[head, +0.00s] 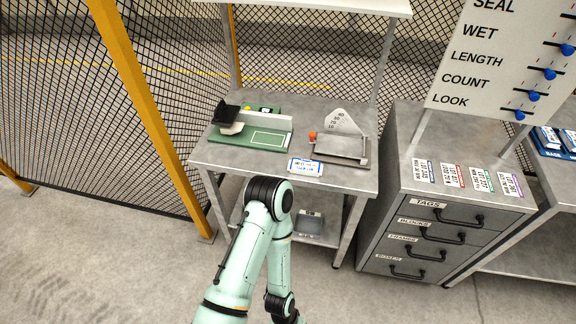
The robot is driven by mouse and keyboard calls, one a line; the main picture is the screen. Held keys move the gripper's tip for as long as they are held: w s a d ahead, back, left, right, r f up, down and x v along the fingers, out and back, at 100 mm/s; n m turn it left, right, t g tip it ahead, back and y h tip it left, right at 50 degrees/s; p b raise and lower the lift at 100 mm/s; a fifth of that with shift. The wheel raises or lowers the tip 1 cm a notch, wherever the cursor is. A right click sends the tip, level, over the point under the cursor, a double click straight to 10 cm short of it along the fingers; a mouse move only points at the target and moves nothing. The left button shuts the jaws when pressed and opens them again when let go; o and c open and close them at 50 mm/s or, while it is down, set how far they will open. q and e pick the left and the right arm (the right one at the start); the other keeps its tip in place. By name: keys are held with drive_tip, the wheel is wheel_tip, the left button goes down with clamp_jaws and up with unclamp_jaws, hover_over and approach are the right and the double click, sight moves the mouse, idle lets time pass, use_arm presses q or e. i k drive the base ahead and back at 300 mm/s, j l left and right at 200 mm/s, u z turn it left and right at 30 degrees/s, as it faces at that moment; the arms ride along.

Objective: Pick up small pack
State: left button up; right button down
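No object in view is plainly labelled as the small pack. A small flat white-and-blue item (305,167) lies at the front edge of the grey metal bench, between a green fixture and a gauge. Several blue-and-white packs (549,141) sit on the table at the far right, partly cut off by the picture edge. One of my pale green arms rises from the bottom centre in front of the bench. I see its links and black joints, but neither gripper shows.
A yellow post (145,95) and mesh fence are left.

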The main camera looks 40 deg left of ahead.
sight(301, 167)
drive_tip(key=u, duration=1.35)
